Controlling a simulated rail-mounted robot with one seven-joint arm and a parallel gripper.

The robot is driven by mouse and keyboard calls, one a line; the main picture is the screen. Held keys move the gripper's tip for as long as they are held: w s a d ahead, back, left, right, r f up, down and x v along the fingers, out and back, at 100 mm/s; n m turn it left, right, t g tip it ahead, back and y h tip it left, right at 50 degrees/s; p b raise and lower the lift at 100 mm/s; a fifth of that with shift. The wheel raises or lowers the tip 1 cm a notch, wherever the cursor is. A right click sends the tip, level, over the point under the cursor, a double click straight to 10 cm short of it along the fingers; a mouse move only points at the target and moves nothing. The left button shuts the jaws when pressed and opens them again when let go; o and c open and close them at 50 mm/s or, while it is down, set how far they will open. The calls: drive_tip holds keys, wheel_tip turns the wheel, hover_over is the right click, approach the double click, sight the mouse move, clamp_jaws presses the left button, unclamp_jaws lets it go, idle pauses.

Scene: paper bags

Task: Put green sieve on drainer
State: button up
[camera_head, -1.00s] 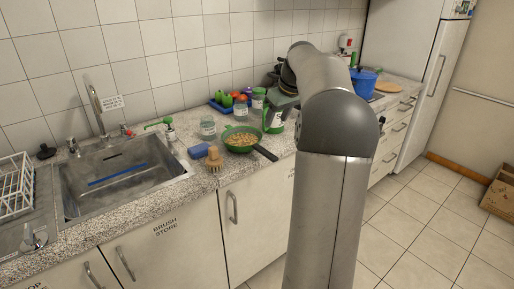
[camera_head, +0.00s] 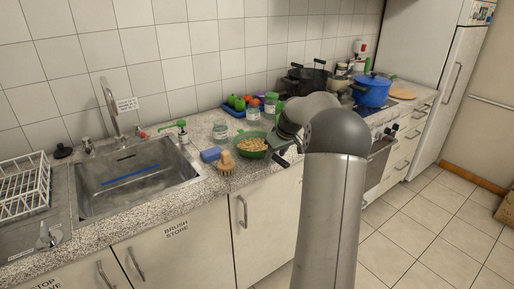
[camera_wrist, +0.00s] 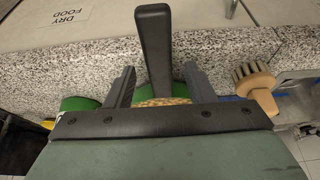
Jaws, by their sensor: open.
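The green sieve (camera_head: 246,149) sits on the granite counter to the right of the sink and looks like a green pan holding brown, nut-like pieces. Its dark handle (camera_wrist: 154,45) passes between my gripper's fingers in the wrist view. My gripper (camera_wrist: 160,70) is open, with one finger on each side of the handle. In the head view my gripper (camera_head: 280,147) is at the handle side of the sieve, partly hidden by my arm. The grey drainer (camera_head: 22,240) is left of the sink, with a white wire rack (camera_head: 22,190) on it.
A blue sponge (camera_head: 210,155) and a wooden brush (camera_head: 226,164) lie left of the sieve. Glass jars (camera_head: 253,112) and a blue tray of vegetables stand behind it. The sink (camera_head: 135,180), tap (camera_head: 110,105) and soap bottle (camera_head: 183,135) lie between sieve and drainer.

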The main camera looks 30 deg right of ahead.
drive_tip(key=shift+x, duration=0.9)
clamp_jaws()
drive_tip(key=shift+r, duration=0.15)
